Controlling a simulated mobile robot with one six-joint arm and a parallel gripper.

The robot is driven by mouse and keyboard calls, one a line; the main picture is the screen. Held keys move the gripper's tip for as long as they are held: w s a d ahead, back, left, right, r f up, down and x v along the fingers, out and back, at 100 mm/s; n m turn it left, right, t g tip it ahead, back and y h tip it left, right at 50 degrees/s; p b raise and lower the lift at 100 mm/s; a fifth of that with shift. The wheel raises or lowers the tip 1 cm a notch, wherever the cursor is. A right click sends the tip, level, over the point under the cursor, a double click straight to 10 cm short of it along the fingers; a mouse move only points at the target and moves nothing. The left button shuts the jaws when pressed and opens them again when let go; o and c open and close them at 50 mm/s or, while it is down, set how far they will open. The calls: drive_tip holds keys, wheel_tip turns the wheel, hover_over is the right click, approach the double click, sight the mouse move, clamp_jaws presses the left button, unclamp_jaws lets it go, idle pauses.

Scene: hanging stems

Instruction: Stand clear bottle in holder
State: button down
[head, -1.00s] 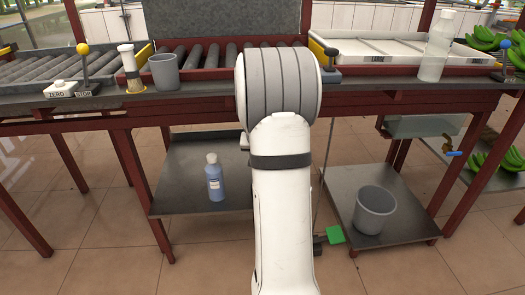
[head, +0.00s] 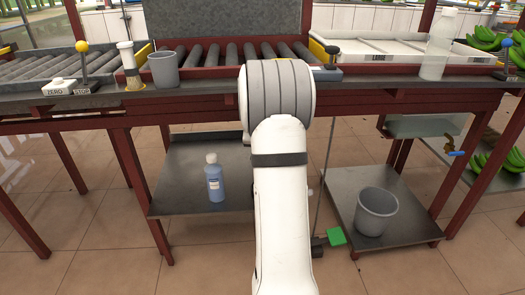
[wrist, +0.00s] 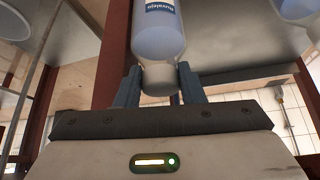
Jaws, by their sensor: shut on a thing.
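A clear bottle (head: 437,48) with a whitish top stands upright on the bench at the right in the head view. My gripper (wrist: 159,80) shows in the wrist view, its two blue-grey fingers on either side of the narrow end of a pale blue bottle (wrist: 158,38) with a dark blue label. It is shut on that end. In the head view my arm hides my gripper and this bottle. Another blue bottle (head: 214,183), white-capped, stands on the lower left shelf. I cannot tell which thing is the holder.
A grey cup (head: 163,68) and a white-topped tube (head: 127,58) stand on the bench at left. A white tray (head: 385,56) lies at right. A grey bucket (head: 376,212) stands on the lower right shelf (head: 345,188). Red legs (head: 140,185) frame the lower left shelf (head: 180,150).

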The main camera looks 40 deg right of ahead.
drive_tip(key=shift+r, duration=0.1)
drive_tip(key=shift+f+b, duration=0.35)
drive_tip(key=shift+f, duration=0.25)
drive_tip(key=c, duration=1.2)
unclamp_jaws()
drive_tip(key=shift+c, duration=0.2)
